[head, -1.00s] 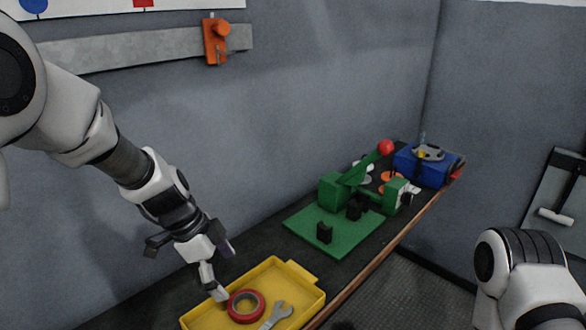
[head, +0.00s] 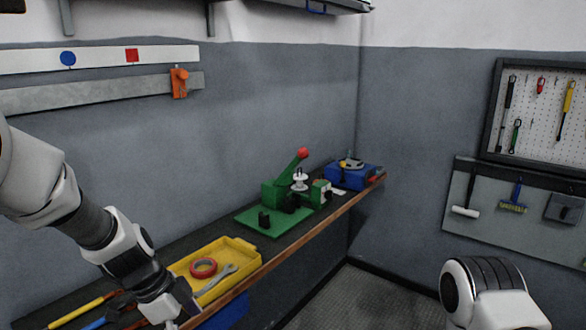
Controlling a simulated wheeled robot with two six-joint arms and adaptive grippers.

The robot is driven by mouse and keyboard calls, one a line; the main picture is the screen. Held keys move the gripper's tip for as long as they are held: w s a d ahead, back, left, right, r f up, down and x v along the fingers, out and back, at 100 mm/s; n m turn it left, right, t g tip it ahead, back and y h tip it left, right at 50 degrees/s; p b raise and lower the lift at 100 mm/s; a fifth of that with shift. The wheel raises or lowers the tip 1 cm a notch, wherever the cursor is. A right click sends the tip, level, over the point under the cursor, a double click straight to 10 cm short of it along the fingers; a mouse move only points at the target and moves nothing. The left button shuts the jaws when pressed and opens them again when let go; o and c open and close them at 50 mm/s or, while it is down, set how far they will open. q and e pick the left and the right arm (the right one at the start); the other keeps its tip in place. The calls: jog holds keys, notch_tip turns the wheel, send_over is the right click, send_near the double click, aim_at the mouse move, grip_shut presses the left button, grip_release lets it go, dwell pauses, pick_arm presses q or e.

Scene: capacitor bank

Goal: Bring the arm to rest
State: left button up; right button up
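My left arm comes in from the left, angled down. Its gripper (head: 172,302) is low, at the near left corner of the yellow tray (head: 247,262), over the bench's front edge. The fingers are small and partly cut off by the bottom of the picture, so I cannot tell whether they are open or shut. I see nothing clearly held. Part of my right arm shows at lower right, but its gripper is out of view.
The yellow tray holds a red tape roll (head: 203,268) and a wrench (head: 216,280). A green fixture (head: 277,192) with a red-knobbed lever and a blue box (head: 348,178) stand farther along the bench. Long-handled tools (head: 84,310) lie left. Open floor lies right of the bench.

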pick_arm(q)
notch_tip(320, 180, down, 8)
jog(key=a+g, duration=0.1)
jog(key=g, duration=0.1)
jog(key=s+a+f+n+g+y, duration=0.1)
jog(key=s+a+f+n, duration=0.15)
jog(key=s+f, duration=0.6)
jog(key=s+a+f+n+g+y, duration=0.15)
jog(key=s+f+n, duration=0.35)
jog(key=s, duration=0.6)
jog(key=s+a+f+n+y, duration=0.2)
jog(key=s+a+f, duration=0.1)
jog(key=s+f, duration=0.65)
jog(key=w+n+t, duration=0.1)
jog(key=n, duration=0.1)
jog(key=w+n+t, duration=0.1)
jog(key=w+n, duration=0.1)
jog(key=w+n+t, duration=0.1)
jog(key=w+n, duration=0.1)
jog(key=n, duration=0.1)
jog(key=shift+w+d+r+t, duration=0.25)
jog(key=shift+d+r+t, duration=0.1)
jog(key=shift+d, duration=0.05)
pick_arm(e)
jog(key=shift+w+a+f, duration=0.15)
jog(key=shift+w+a, duration=0.1)
jog(key=shift+w, duration=0.55)
pick_arm(q)
jog(key=shift+s, duration=0.1)
